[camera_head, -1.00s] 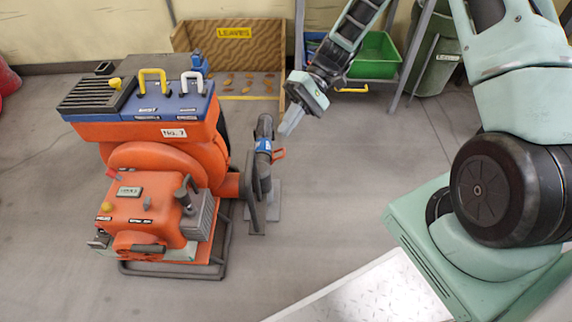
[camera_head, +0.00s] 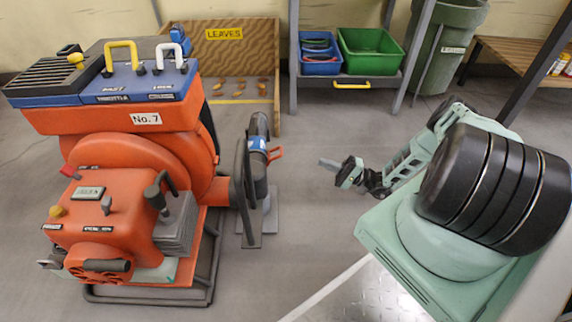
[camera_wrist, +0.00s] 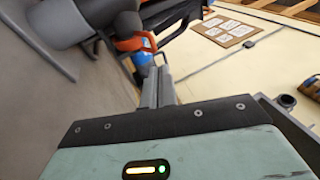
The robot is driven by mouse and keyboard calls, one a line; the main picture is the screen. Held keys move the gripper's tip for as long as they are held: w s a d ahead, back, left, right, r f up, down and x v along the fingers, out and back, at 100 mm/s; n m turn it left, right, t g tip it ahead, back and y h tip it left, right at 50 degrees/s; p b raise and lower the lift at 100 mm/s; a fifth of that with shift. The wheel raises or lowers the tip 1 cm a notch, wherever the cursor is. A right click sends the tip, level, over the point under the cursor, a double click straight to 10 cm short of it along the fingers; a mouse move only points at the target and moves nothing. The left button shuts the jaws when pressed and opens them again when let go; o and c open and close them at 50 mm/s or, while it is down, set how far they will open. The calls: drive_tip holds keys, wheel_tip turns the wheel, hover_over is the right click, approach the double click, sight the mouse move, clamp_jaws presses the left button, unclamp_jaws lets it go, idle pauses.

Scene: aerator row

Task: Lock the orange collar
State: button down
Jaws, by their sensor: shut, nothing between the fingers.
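The orange collar piece (camera_head: 275,154) juts from the right side of the upright grey outlet pipe (camera_head: 259,178), beside a blue band (camera_head: 257,143). The pipe joins the right of the orange No. 7 machine (camera_head: 145,155). In the wrist view, the orange piece (camera_wrist: 133,43) curves near the dark pipe, with blue (camera_wrist: 145,72) behind my fingers. I cannot tell whether its catch is closed. My gripper (camera_head: 324,163) is shut and empty, to the right of the collar and apart from it. Its fingers (camera_wrist: 156,88) point toward the collar in the wrist view.
A cardboard LEAVES bay (camera_head: 228,60) stands behind the machine. A rack at the back holds a blue bin (camera_head: 321,67) and a green bin (camera_head: 372,66). A grey-green barrel (camera_head: 440,50) stands at right. The floor between pipe and gripper is clear.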

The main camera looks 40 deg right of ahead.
drive_tip(key=f, duration=0.1)
drive_tip(key=f+t+h, duration=0.1)
drive_tip(key=d+m, duration=0.1)
drive_tip(key=shift+s+f+t+h, duration=0.25)
drive_tip(key=shift+f+t+h, duration=0.05)
drive_tip(key=shift+f+t, duration=0.1)
drive_tip(key=b, duration=0.6)
approach(270, 158)
drive_tip(key=shift+w+r, duration=1.65)
drive_tip(key=shift+r, duration=0.1)
drive_tip(key=shift+d, duration=0.2)
drive_tip(key=shift+r, duration=0.15)
drive_tip(key=shift+r+p, duration=0.3)
drive_tip(key=shift+p, duration=0.65)
